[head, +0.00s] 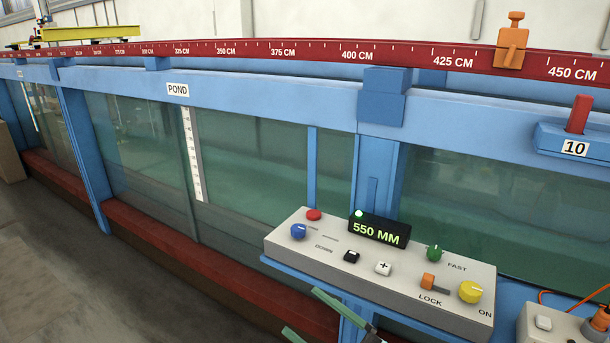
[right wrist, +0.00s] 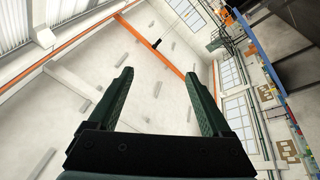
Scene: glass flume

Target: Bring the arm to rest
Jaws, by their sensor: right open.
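My right gripper (head: 300,311) shows at the bottom edge of the head view, only its green fingers and a bit of dark body in frame. It is below and to the left of the control box (head: 283,257), in front of the flume, and looks empty. In the right wrist view the gripper (right wrist: 158,74) has its two fingers wide apart with nothing between them, against the high wall and roof of the hall. My left gripper is in neither view.
The glass flume runs across the head view with a blue frame (head: 280,88) and a red scale rail (head: 310,50). The control box bears knobs, buttons and a display (head: 379,230) reading 550 MM. A smaller box (head: 540,325) stands at lower right. Floor (head: 60,270) is clear at lower left.

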